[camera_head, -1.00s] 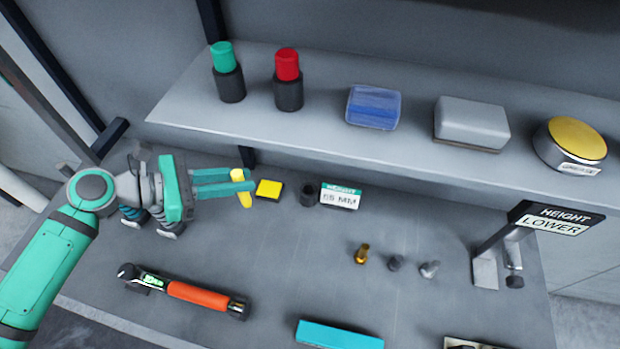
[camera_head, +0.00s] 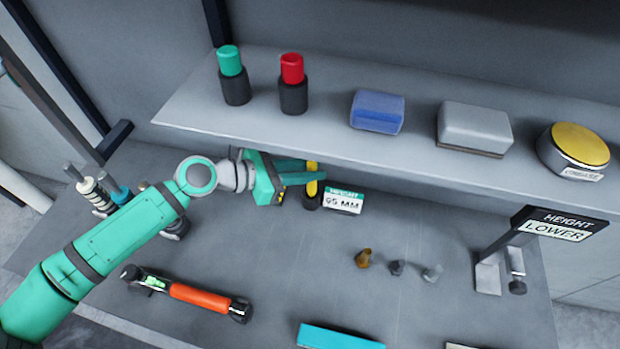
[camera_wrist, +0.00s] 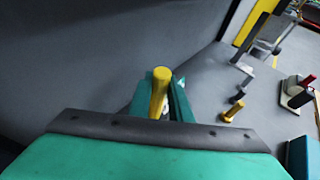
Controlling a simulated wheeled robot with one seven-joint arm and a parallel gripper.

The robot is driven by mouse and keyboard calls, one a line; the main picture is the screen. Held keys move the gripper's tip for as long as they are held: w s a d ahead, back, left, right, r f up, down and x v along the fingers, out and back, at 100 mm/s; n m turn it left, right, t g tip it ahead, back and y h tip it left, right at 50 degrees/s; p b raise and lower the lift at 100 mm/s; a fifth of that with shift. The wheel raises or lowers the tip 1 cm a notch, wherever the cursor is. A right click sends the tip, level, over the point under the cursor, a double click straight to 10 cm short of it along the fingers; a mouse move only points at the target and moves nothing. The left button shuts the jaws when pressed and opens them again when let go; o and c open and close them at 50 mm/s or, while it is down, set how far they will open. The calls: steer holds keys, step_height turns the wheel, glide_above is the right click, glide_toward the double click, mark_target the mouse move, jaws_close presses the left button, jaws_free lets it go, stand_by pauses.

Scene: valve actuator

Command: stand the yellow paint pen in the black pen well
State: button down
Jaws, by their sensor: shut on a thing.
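The yellow paint pen (camera_head: 312,181) is held upright or nearly so between the fingertips of my gripper (camera_head: 310,178). In the wrist view the yellow pen (camera_wrist: 158,92) shows between the green fingers, which are shut on it. The black pen well (camera_head: 311,203) stands on the lower bench just left of the white and green "65 MM" height label. The pen is right above the well in the head view. Whether its lower end is inside the well or just over it cannot be told. The well is not clearly seen in the wrist view.
The "65 MM" label (camera_head: 343,201) stands close to the right of the well. The shelf (camera_head: 420,150) overhangs behind, with green-capped (camera_head: 231,75) and red-capped (camera_head: 292,84) pens. An orange-handled tool (camera_head: 195,295) lies in front. Small fittings (camera_head: 397,267) stand to the right.

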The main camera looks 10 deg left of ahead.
steer(key=shift+f, duration=1.85)
steer(key=c, duration=1.6)
jaws_free()
steer(key=shift+f, duration=0.1)
steer(key=v, duration=1.2)
